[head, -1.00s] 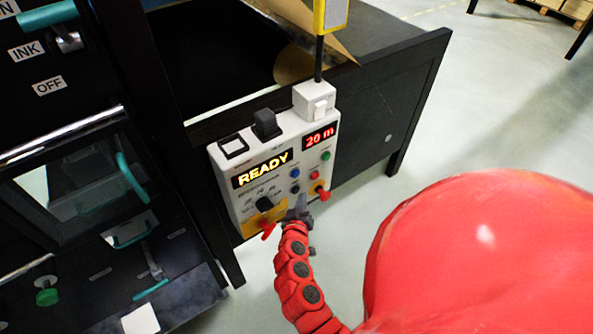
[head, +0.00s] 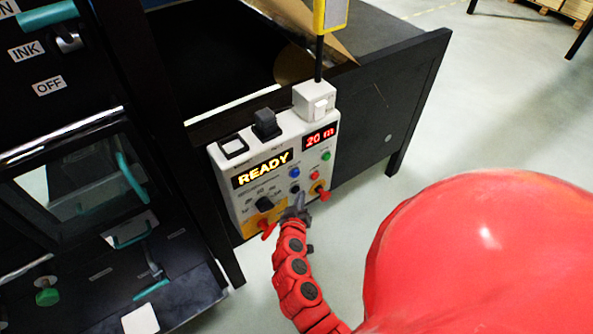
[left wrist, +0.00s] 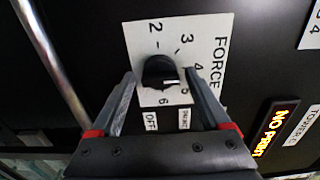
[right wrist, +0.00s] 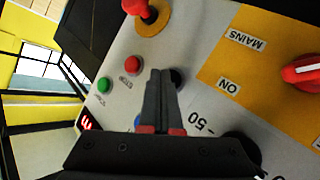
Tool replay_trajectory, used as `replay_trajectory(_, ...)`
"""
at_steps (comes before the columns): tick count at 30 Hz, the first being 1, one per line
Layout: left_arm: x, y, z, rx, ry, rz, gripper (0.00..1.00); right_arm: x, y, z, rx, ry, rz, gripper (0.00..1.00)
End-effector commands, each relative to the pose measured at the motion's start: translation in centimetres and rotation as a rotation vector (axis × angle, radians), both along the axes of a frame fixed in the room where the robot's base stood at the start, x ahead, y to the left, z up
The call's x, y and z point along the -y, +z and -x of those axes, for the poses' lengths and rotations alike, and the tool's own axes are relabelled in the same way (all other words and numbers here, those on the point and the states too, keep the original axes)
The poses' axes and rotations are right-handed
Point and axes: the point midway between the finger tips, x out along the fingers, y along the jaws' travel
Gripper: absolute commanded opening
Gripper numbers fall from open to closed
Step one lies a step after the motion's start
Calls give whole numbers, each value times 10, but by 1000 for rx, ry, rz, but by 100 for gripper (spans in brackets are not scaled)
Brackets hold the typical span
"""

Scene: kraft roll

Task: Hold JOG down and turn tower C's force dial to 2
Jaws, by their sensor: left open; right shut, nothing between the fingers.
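The force dial, a black knob (left wrist: 158,71) on a white plate marked FORCE with numbers 2 to 6, shows in the left wrist view. Its white mark points near 5. My left gripper (left wrist: 160,78) is open, with its fingers on either side of the knob; I cannot tell whether they touch it. My right gripper (right wrist: 163,72) is shut and empty at the console (head: 240,205). Its tips are beside a black button (right wrist: 177,78), partly covered by the fingers; contact and the JOG label cannot be made out.
The console display (head: 263,169) reads READY. A blue button (right wrist: 138,120), green button (right wrist: 104,85), red button (right wrist: 133,65) and red mushroom knob (right wrist: 148,10) surround the right gripper. A red MAINS switch (right wrist: 302,72) is close by. A display (left wrist: 275,128) by tower C's label reads NO PRINT.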

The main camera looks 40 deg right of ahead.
Motion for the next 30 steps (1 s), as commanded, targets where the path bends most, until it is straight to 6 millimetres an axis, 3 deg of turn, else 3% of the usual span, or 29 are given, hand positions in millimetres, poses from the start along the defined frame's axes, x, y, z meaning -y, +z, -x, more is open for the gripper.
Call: replay_trajectory(30,0,0,0,0,0,0,80,0,0,-9,0,1,-1,0)
